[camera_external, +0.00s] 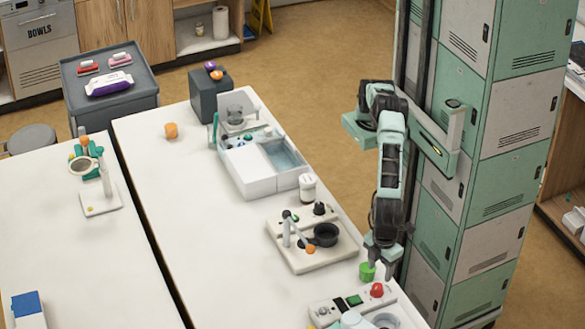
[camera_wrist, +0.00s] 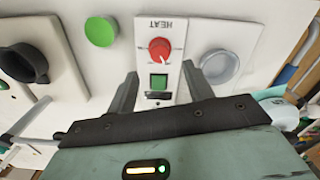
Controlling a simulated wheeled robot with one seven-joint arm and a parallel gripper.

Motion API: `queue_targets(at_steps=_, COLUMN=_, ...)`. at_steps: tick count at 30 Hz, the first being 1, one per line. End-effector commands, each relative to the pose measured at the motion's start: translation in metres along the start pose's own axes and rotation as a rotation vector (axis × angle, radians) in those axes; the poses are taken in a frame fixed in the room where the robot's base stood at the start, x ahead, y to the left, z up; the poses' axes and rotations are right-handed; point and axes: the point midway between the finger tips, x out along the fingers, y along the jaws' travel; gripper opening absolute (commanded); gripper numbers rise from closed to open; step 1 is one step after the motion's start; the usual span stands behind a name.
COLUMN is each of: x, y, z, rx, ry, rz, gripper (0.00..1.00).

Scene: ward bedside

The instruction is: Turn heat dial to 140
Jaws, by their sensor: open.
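The red heat dial (camera_wrist: 159,49) sits on a white panel marked HEAT, which appears upside down in the wrist view. A pale pointer mark on the dial points to its lower right there; the scale figures are too small to read. A green square button (camera_wrist: 158,82) is beside the dial on the same panel. My gripper (camera_wrist: 161,80) is open and empty, with its fingers either side of the panel's lower part and the dial beyond the tips. In the external view, my gripper (camera_external: 381,266) points down near the red dial (camera_external: 377,290), apart from it.
A green round piece (camera_wrist: 101,31) is beside the panel and shows near my gripper in the external view (camera_external: 367,271). A grey round dish (camera_wrist: 219,67) is on the panel's other side.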

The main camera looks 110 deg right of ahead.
Motion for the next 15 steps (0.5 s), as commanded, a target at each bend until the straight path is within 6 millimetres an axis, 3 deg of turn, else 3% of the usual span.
queue_targets(at_steps=9, x=-0.072, y=0.000, z=-0.001, rx=0.001, ry=0.002, rz=-0.002, gripper=0.52)
queue_targets(at_steps=15, x=-0.100, y=0.000, z=-0.001, rx=0.001, ry=0.001, rz=-0.002, gripper=0.52)
